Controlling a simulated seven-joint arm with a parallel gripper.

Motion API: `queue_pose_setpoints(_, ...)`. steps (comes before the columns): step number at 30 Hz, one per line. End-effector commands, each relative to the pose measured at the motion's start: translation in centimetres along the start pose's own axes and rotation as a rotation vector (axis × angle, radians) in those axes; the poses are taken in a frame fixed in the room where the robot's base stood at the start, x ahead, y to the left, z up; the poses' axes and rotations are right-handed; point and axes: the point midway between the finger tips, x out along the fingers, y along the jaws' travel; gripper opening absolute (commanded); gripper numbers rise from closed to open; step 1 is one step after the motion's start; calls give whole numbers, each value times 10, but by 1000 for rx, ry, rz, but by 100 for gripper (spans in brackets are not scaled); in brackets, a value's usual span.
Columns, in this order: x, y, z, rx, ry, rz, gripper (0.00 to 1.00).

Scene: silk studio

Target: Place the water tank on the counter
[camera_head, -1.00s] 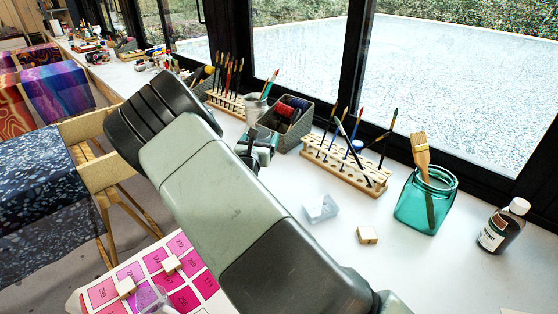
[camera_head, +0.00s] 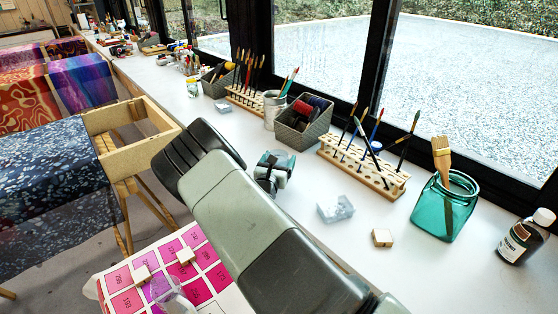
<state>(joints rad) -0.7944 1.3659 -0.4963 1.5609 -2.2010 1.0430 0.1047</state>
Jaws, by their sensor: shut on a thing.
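My gripper (camera_head: 272,174), dark with grey-green parts, shows just right of my arm, low over the counter (camera_head: 300,200). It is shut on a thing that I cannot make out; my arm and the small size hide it. I cannot tell for sure which thing is the water tank. A small clear tub (camera_head: 336,208) stands on the counter, right of my gripper and apart from it. Another clear vessel (camera_head: 172,297) shows at the bottom edge by the pink numbered board, partly cut off.
A teal jar (camera_head: 444,210) with a brush, a brown bottle (camera_head: 526,237) and a small wooden block (camera_head: 382,237) stand to the right. A wooden brush rack (camera_head: 365,165) and a grey basket (camera_head: 304,130) line the window side. Bare counter lies between my gripper and the tub.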

Motion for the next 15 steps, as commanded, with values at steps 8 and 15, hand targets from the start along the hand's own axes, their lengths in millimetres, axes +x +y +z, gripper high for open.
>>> queue_pose_setpoints(8,0,0,-2,0,1,0,100)
queue_pose_setpoints(15,-3,0,2,0,1,0,100)
